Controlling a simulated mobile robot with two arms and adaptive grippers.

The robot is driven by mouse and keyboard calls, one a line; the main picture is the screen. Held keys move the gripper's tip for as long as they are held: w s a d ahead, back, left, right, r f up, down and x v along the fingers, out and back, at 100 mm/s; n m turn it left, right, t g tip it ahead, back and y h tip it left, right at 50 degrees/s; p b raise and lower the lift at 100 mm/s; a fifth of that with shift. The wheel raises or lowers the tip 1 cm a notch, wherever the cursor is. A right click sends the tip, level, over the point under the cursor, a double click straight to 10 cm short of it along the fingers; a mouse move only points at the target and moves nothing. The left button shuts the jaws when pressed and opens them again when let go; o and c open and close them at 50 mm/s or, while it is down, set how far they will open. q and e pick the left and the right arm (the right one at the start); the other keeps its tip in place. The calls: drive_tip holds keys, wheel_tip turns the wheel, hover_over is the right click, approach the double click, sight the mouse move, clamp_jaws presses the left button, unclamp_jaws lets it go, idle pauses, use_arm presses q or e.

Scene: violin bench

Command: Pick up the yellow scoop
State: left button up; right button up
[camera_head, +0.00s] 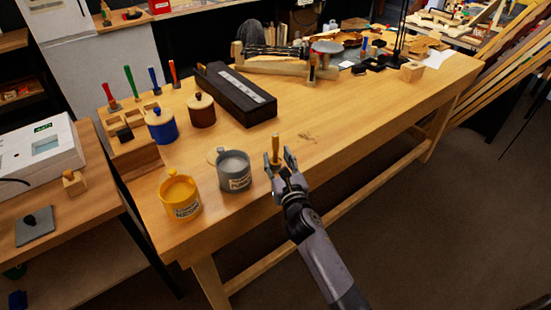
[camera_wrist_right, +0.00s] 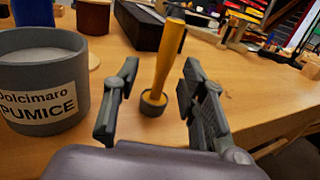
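The yellow scoop (camera_head: 275,146) stands upright near the front edge of the wooden bench, its lower end in a small dark round base. In the right wrist view the scoop (camera_wrist_right: 168,55) rises between the two fingers. My right gripper (camera_head: 279,162) is open around the scoop, with a gap visible on both sides in the wrist view, where the gripper (camera_wrist_right: 155,95) also shows. My left gripper is not in view.
A grey pumice pot (camera_head: 235,172) stands just left of the scoop, with a yellow pot (camera_head: 181,197) beyond it. A long dark box (camera_head: 236,95) lies behind. A wooden rack (camera_head: 133,150) holds coloured-handled tools. The bench (camera_head: 350,120) is largely clear to the right.

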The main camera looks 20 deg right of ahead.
sight(276, 150)
drive_tip(key=w, duration=0.4)
drive_tip(key=shift+w+d, duration=0.4)
drive_tip(key=shift+c, duration=0.5)
clamp_jaws()
